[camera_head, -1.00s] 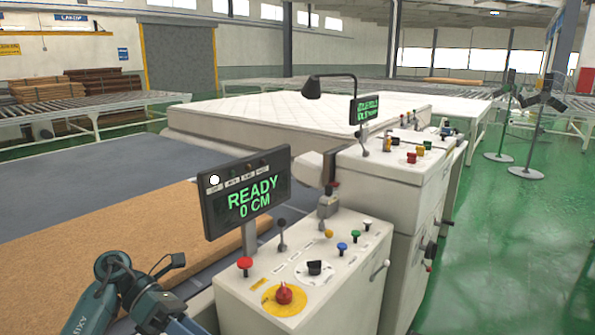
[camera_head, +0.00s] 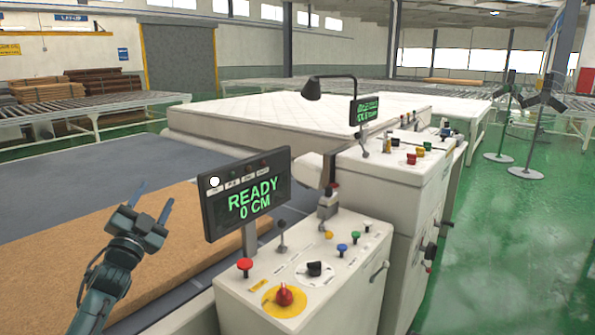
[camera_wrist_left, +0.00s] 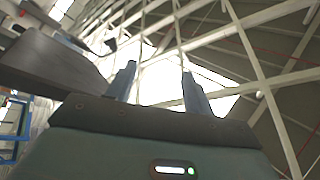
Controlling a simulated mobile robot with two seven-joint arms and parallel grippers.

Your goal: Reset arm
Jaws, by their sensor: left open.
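My left gripper (camera_head: 152,203) rises from the lower left in the head view, its two blue-grey fingers apart and pointing up, with nothing between them. It is in front of a brown fibrous sheet (camera_head: 60,245) and to the left of the screen. In the left wrist view the open fingers (camera_wrist_left: 160,85) point up toward roof beams and skylights. A control console (camera_head: 245,300) stands right of the arm, with a red button, levers and a screen (camera_head: 245,195) reading "READY 0 CM". My right gripper is not in view.
A white mattress (camera_head: 300,115) lies behind on the line. A second console (camera_head: 390,180) with a small screen (camera_head: 364,110) and a lamp (camera_head: 311,90) stands farther back. Roller conveyors (camera_head: 90,110) are at the back left.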

